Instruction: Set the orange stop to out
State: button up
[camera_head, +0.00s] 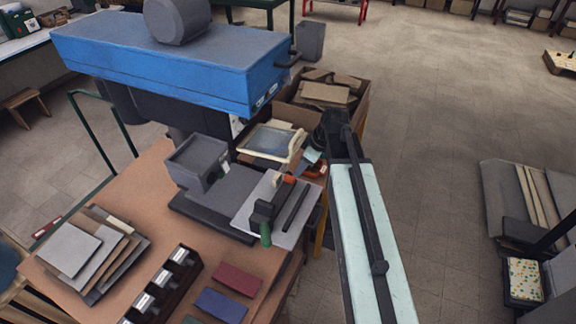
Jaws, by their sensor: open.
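A small orange piece, which looks like the orange stop (289,179), sits at the far end of the pale plate (249,209) beside a dark rail (294,207). A dark block with a green handle (265,235) is on the same plate, nearer to me. My gripper (318,158) is at the end of my pale arm, to the right of and beyond the plate, apart from the orange stop. It is open; its fingertips are small and hard to make out. A second orange-red part (316,170) shows beside my gripper; I cannot tell what it belongs to.
A large blue machine head (165,65) overhangs the bench. A grey box (197,163) and cream-framed tray (271,141) stand near the plate. Stacked sheets (75,248), silver-topped parts (160,283) and coloured pads (237,279) lie nearer. Open floor is at right.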

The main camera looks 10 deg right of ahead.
aim_at(293, 178)
jog(key=b+x, duration=0.7)
jog(key=x, duration=0.1)
jog(key=shift+w, duration=0.1)
jog(key=shift+r, duration=0.1)
grip_shut()
dwell(1.2)
